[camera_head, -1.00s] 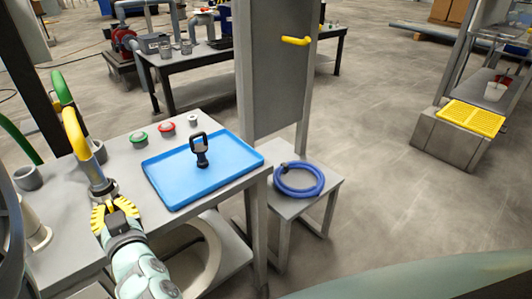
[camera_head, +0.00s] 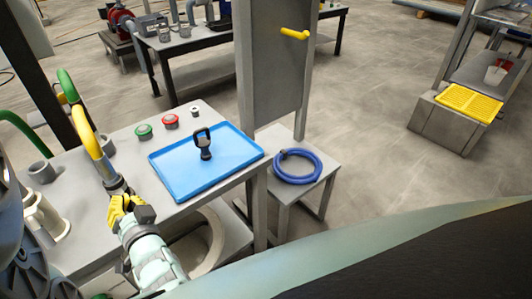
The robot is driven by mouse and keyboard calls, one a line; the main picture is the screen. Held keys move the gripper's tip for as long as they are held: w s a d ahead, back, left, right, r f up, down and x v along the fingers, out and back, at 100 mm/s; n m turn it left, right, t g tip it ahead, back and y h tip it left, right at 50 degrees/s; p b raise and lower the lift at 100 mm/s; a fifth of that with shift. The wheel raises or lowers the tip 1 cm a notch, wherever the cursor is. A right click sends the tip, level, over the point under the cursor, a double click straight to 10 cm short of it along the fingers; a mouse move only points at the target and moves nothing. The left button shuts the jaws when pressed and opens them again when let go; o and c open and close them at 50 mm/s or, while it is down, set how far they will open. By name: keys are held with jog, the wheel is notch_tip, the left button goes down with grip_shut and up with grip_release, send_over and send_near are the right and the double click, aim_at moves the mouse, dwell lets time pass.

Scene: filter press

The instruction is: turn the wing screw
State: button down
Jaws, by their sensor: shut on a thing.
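The fingers are seen nearly edge-on. They hide the part they hold, so the wing screw itself cannot be made out; the grip is at its likely place on the fitting. My arm reaches up to it from the bottom of the picture.
On the grey bench stand a green button (camera_head: 144,131), a red button (camera_head: 170,121) and a blue tray (camera_head: 225,146) with a black handled tool (camera_head: 203,146). A blue hose coil (camera_head: 298,166) lies on a low stand to the right. A grey column (camera_head: 271,70) rises behind.

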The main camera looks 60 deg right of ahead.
jog(key=m, duration=0.3)
jog(key=shift+f+m, duration=0.1)
jog(key=shift+m, duration=0.2)
jog(key=shift+f+m, duration=0.1)
jog(key=shift+m, duration=1.8)
jog(key=c, duration=1.1)
grip_release()
jog(key=shift+d+r, duration=0.1)
jog(key=shift+r, duration=0.1)
